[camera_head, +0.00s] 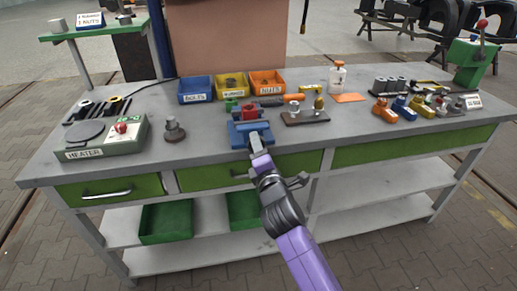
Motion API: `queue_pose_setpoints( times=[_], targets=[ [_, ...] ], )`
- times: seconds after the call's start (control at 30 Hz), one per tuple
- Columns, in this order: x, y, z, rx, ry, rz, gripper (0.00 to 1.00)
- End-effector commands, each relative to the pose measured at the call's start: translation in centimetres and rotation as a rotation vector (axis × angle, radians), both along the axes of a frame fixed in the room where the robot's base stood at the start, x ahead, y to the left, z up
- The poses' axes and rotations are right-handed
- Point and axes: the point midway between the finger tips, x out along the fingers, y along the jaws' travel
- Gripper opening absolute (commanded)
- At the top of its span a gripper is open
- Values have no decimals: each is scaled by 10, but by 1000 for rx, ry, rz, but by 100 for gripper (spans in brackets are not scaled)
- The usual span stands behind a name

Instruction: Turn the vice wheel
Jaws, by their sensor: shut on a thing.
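The blue vice (238,137) stands at the front edge of the grey workbench (210,153), near its middle. A red part (247,109) shows at the vice's back. My gripper (257,153) is at the front of the vice, reaching up from below. It is shut on the vice wheel, which the gripper hides almost wholly. The wheel's angle cannot be told.
A green heater (103,138) and a dark round-based stand (174,130) are left of the vice. Blue (195,97), yellow (231,95) and orange (267,91) bins stand behind. A wooden board (306,118) with fittings lies to the right. Green drawers (215,178) are below.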

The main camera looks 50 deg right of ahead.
Motion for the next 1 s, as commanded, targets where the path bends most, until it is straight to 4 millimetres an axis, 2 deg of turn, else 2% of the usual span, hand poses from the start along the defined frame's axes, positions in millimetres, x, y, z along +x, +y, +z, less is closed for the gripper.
queue_pose_setpoints(
  times=[1.0],
  targets=[
    [0, 0, -9, 801, -540, -3, 7]
  ],
)
